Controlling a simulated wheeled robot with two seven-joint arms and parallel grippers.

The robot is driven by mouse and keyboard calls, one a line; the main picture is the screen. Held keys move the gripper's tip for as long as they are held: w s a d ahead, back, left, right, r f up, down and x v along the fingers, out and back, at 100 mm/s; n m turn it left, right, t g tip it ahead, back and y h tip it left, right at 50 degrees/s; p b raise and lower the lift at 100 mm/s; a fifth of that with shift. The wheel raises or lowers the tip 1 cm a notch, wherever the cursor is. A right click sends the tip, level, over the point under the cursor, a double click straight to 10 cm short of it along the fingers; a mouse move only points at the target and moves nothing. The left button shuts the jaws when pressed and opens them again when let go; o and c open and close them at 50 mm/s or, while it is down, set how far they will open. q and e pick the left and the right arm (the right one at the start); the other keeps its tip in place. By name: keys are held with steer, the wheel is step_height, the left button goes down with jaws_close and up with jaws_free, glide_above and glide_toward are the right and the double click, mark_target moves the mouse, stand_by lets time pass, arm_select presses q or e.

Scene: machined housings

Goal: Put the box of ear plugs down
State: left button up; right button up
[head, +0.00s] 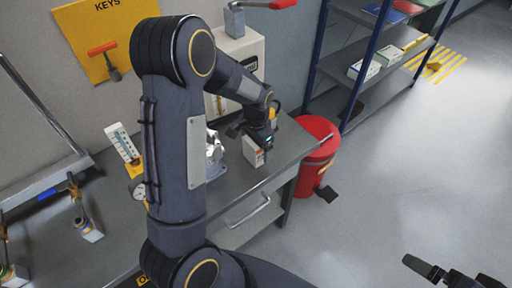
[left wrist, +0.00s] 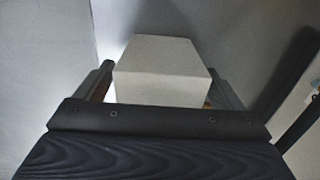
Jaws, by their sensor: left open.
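The box of ear plugs (head: 253,152), a small white carton with an orange-red patch, appears to stand on the grey workbench (head: 225,190) close to its right end. My left gripper (head: 262,138) is right at the box, coming from above, and covers part of it. In the left wrist view the pale box (left wrist: 160,60) lies between the two fingers of my left gripper (left wrist: 163,88), which are open. Its lower part is hidden by the gripper body. A dark part of my right gripper (head: 428,268) shows at the lower right, away from the bench, with its jaws unclear.
A silvery object (head: 214,150) stands just left of the box. A red bin (head: 318,150) stands on the floor off the bench's right end. A blue-post shelf (head: 358,75) holds small boxes behind it. A thermometer (head: 123,143) and gauge (head: 140,190) are on the left.

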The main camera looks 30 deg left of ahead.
arm_select(q)
steer(key=c, duration=1.2)
steer(key=shift+o, duration=0.2)
steer(key=shift+r, duration=0.1)
